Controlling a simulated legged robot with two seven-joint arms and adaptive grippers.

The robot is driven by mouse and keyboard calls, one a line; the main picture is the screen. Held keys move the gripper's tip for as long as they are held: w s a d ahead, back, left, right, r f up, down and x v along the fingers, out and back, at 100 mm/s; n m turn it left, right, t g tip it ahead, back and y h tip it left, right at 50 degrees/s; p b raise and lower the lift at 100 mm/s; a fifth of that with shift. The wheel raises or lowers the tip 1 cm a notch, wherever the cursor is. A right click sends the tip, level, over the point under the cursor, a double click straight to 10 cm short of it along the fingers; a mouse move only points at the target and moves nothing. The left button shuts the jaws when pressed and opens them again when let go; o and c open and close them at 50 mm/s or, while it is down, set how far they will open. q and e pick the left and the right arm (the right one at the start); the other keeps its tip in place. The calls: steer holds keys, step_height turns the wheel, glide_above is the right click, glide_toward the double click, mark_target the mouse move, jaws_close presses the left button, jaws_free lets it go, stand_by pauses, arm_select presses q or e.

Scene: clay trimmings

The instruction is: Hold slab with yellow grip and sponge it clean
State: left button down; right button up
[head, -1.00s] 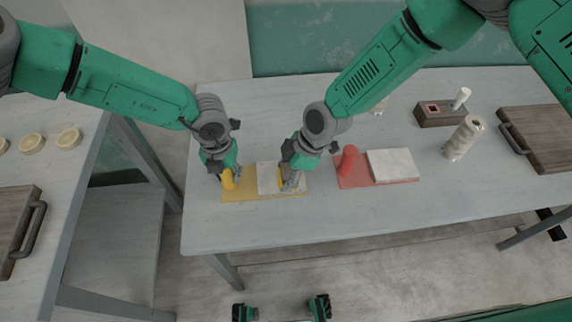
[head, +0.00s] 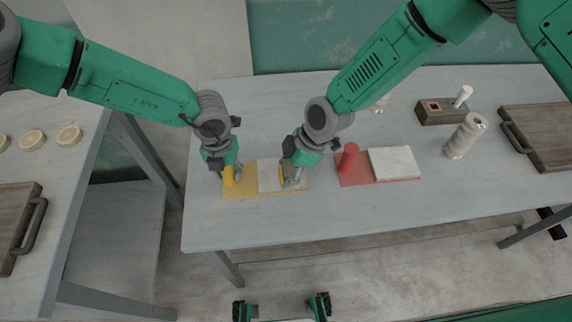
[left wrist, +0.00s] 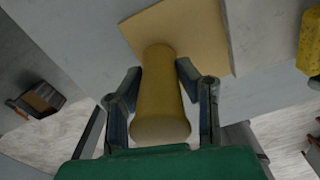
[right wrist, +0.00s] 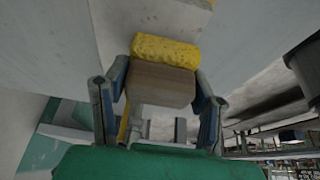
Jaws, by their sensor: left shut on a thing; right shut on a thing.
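The yellow grip (head: 229,178) stands upright on the left end of a yellow board (head: 243,194). My left gripper (head: 232,170) is shut around this grip, which also shows between its fingers in the left wrist view (left wrist: 160,95). A pale, grey-mottled slab (head: 268,176) lies on the board's right part. My right gripper (head: 292,177) is shut on a yellow sponge (right wrist: 165,50) with a brown backing block (right wrist: 160,84) and is over the slab's right part. Whether the sponge touches the slab cannot be told. The fingers hide part of the slab.
Right of the slab, a red board (head: 352,182) carries a red grip (head: 348,158) and another pale slab (head: 393,163). A pale roller (head: 464,137), a brown block with a white peg (head: 434,112) and a wooden board (head: 538,136) stand further right. The table's front is clear.

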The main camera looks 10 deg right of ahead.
steer(key=shift+w+r, duration=0.1)
steer(key=shift+r, duration=3.55)
arm_select(q)
steer(key=c, duration=1.1)
jaws_free()
steer(key=shift+r, duration=0.15)
step_height(320, 180, up, 12)
steer(key=shift+w+f, duration=0.1)
steer(key=shift+f, duration=0.05)
